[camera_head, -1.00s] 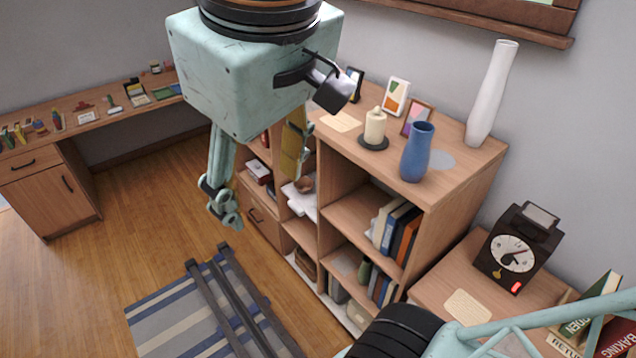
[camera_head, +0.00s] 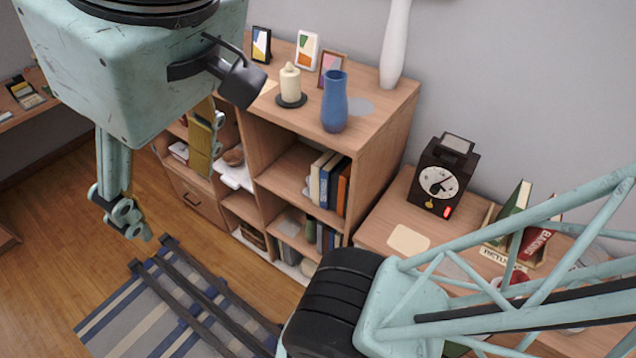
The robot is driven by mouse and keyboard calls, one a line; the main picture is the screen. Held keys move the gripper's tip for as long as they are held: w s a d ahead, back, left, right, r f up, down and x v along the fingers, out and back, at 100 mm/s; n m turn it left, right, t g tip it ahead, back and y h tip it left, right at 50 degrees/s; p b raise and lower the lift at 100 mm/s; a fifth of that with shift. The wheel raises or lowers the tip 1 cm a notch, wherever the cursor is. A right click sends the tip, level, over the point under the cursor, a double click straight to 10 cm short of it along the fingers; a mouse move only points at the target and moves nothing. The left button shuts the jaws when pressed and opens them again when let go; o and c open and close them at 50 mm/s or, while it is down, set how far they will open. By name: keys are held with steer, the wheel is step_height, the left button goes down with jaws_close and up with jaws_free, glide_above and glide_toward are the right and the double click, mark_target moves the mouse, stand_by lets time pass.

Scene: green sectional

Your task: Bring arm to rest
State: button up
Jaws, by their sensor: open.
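My gripper (camera_head: 170,203) hangs from the pale green wrist block at the upper left of the head view. One jointed finger points down on the left; the other, with a yellowish inner face, is on the right, partly hidden behind the block. The fingers stand wide apart and nothing shows between them. The gripper appears in front of the wooden shelf unit (camera_head: 385,125), over its left part in the picture. How far it is from the shelf I cannot tell.
On the shelf top stand a blue vase (camera_head: 334,103), a candle (camera_head: 290,84), a white vase (camera_head: 396,45) and small frames. A dark dial scale (camera_head: 441,178) and books (camera_head: 530,235) are on the lower counter at right. A striped rug (camera_head: 130,315) lies on the floor.

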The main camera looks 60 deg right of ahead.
step_height(320, 180, down, 7)
steer(key=b, duration=0.6)
steer(key=shift+s, duration=0.1)
stand_by(1.6)
